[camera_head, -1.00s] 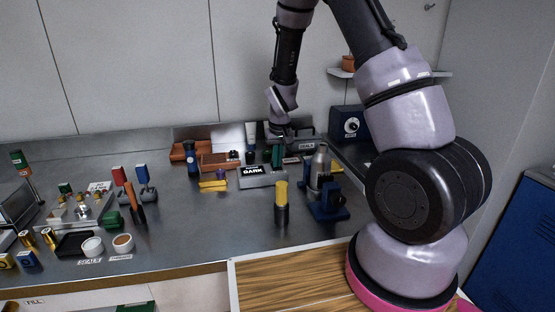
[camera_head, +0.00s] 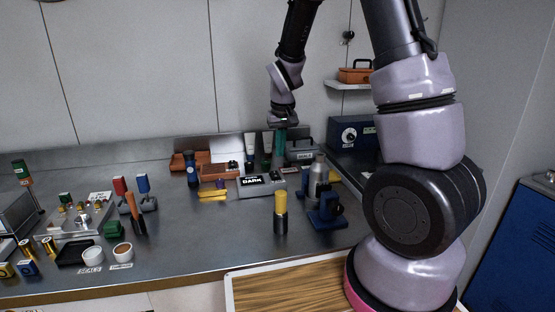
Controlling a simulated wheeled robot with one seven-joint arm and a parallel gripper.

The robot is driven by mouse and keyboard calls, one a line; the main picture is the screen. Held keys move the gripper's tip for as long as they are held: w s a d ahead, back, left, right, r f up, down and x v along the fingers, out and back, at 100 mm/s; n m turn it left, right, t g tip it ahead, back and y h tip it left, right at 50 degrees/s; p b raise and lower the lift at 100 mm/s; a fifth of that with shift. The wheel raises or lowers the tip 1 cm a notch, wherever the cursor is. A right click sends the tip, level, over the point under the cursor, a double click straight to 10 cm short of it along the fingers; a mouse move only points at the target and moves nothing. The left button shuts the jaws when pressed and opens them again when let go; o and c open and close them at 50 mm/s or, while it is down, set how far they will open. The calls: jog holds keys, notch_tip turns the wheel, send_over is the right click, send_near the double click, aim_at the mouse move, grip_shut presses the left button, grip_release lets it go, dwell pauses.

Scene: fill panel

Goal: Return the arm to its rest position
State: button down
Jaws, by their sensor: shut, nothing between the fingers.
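My gripper (camera_head: 283,124) hangs at the end of my arm, pointing down near the back wall. It is shut and empty. It is above the back part of the grey bench (camera_head: 170,220), over a dark green upright item (camera_head: 280,143) that shows just below it. I cannot tell the exact gap between them. My arm rises from its pink-ringed base at the right, leaves the top of the picture and comes back down to the gripper.
A DARK-labelled box (camera_head: 262,184), a yellow-topped cylinder (camera_head: 281,208), a blue clamp-like stand (camera_head: 328,208) and a silver bottle (camera_head: 318,172) stand below the arm. An orange box (camera_head: 356,73) sits on a wall shelf (camera_head: 348,86). The bench's middle front is fairly clear.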

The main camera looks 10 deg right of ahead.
jog(key=s+d+r+m+t+y, duration=0.15)
jog(key=s+r, duration=0.25)
jog(key=r, duration=0.4)
jog(key=s+d+r+m+t, duration=0.1)
jog(key=s+d+r, duration=0.1)
jog(key=s+r, duration=0.45)
jog(key=s+d+r+m+t, duration=0.1)
jog(key=s+r+t, duration=0.1)
jog(key=s+r, duration=0.8)
jog(key=shift+s+d+m, duration=0.25)
jog(key=shift+s+m, duration=0.1)
jog(key=shift+s, duration=0.55)
jog(key=shift+t+y, duration=0.25)
